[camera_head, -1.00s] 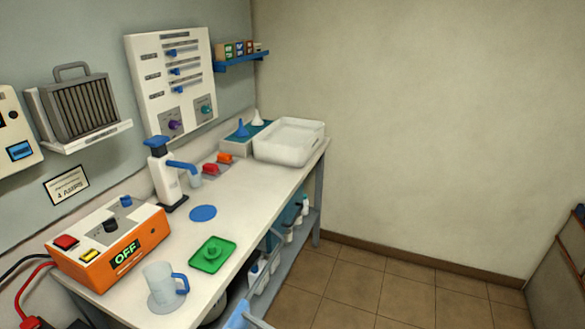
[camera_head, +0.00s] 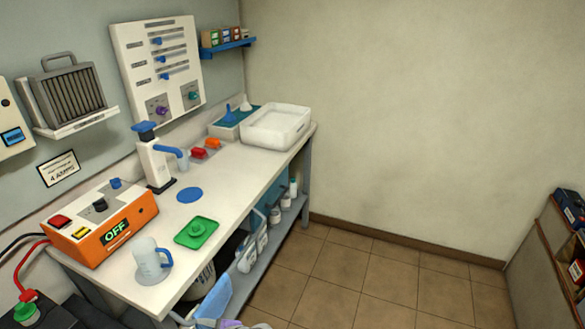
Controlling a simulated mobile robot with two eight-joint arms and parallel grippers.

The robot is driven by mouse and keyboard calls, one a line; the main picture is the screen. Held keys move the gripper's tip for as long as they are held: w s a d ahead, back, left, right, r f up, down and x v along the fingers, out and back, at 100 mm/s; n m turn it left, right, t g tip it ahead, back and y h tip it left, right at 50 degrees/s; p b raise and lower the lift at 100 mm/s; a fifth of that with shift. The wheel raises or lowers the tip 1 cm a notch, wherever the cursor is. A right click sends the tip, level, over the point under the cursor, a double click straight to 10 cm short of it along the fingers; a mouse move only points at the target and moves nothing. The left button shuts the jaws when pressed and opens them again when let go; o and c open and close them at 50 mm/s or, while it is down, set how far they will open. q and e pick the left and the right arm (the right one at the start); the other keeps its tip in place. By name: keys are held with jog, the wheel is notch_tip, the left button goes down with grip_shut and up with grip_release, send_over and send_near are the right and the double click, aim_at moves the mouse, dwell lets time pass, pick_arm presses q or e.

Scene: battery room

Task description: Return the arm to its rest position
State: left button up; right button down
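Neither of my grippers shows in the head view, and no arm is clearly visible. The white workbench (camera_head: 240,172) runs along the left wall. On it stand an orange charger box (camera_head: 102,226) reading OFF, a clear jug (camera_head: 149,260) with a blue handle, a green tray-like piece (camera_head: 197,232) and a blue disc (camera_head: 189,195). A white dispenser (camera_head: 155,163) with a blue spout stands behind the disc.
A white basin (camera_head: 276,127) sits at the bench's far end. Bottles stand on the lower shelf (camera_head: 284,226). A light blue object (camera_head: 214,299), unclear, is at the bottom edge. A shelf unit (camera_head: 556,250) stands at right. The tiled floor (camera_head: 385,290) between is clear.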

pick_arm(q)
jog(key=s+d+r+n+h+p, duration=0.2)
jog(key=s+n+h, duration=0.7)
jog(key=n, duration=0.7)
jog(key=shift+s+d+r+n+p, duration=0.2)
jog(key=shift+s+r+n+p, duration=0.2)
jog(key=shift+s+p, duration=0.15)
